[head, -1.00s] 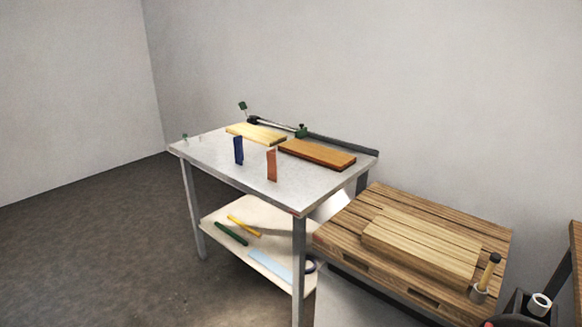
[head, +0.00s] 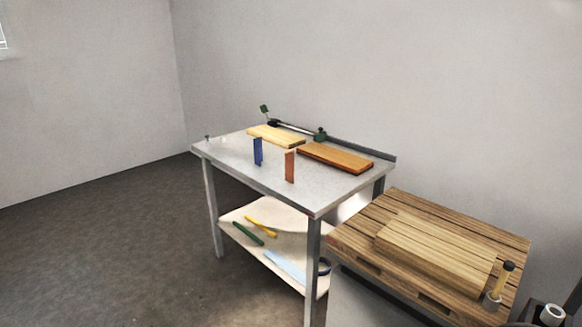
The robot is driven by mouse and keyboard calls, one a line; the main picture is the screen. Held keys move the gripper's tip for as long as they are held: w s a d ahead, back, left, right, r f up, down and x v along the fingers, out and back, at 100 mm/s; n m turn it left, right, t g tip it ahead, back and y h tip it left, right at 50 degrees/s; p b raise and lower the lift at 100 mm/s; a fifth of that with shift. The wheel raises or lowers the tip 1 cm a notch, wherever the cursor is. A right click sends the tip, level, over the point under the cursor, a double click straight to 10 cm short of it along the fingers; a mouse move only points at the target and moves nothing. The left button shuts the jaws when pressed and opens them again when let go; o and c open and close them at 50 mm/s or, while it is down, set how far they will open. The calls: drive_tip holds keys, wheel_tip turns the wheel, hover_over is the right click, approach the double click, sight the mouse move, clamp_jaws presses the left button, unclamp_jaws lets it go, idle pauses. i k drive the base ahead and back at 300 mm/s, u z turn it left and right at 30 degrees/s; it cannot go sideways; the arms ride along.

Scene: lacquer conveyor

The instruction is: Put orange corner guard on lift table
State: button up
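The orange corner guard (head: 290,167) stands upright on the grey-topped table (head: 222,163), near its front edge. A blue corner guard (head: 258,152) stands upright to its left, apart from it. I cannot tell for sure which thing is the lift table; the wooden-slatted platform (head: 360,235) at the right, lower than the grey table, may be it. My gripper is not in view.
A pale board (head: 276,136) and a brown board (head: 335,157) lie behind the guards. A clamp bar (head: 290,127) runs along the back. The lower shelf (head: 283,219) holds green and yellow tools. Stacked boards (head: 435,252) lie on the platform. Open floor is at left.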

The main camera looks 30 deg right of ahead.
sight(366, 242)
drive_tip(key=u, duration=0.05)
drive_tip(key=i, duration=0.9)
drive_tip(key=z, duration=0.05)
